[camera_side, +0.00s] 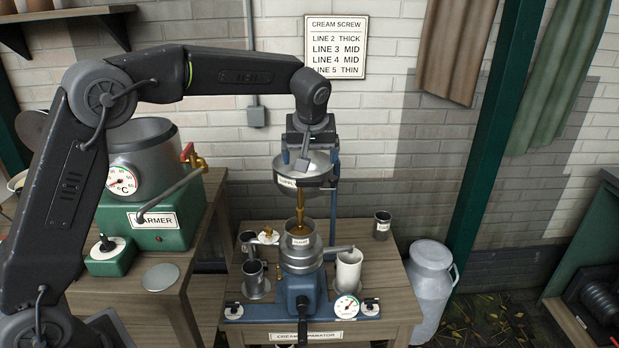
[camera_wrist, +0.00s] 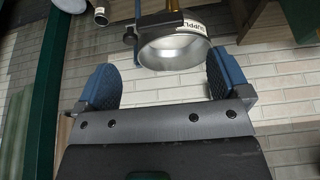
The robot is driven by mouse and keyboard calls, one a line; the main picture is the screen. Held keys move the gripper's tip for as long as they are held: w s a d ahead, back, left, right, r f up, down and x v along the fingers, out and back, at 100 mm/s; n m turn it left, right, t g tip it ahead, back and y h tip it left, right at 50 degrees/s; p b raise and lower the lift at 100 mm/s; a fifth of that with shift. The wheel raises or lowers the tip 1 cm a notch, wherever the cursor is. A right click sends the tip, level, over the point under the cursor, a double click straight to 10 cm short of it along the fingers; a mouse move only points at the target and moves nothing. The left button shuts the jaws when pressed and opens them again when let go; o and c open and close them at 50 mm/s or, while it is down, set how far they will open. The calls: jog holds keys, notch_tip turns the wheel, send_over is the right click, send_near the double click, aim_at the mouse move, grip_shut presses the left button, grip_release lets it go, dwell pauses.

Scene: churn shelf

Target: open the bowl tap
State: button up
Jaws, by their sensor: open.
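The supply bowl (camera_side: 318,163) is a metal bowl with a "SUPPLY" label, held above the separator. A brass tap stem (camera_side: 300,207) hangs under it, over the separator's top cup; its handle is not clear. In the wrist view the bowl (camera_wrist: 168,52) lies beyond my fingers, with a bit of brass (camera_wrist: 173,5) at the top edge. My gripper (camera_side: 310,160) is over the bowl in the side view and hides part of it. In the wrist view my gripper (camera_wrist: 164,84) has its blue fingers wide apart, with nothing between them.
The green warmer (camera_side: 172,228) with a brass, red-handled tap (camera_side: 192,157) is at left. A milk can (camera_side: 431,285) stands at right.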

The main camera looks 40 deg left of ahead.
aim_at(310, 180)
jog(key=x, duration=0.8)
jog(key=shift+f, duration=0.2)
jog(key=c, duration=0.9)
jog(key=shift+c, duration=0.2)
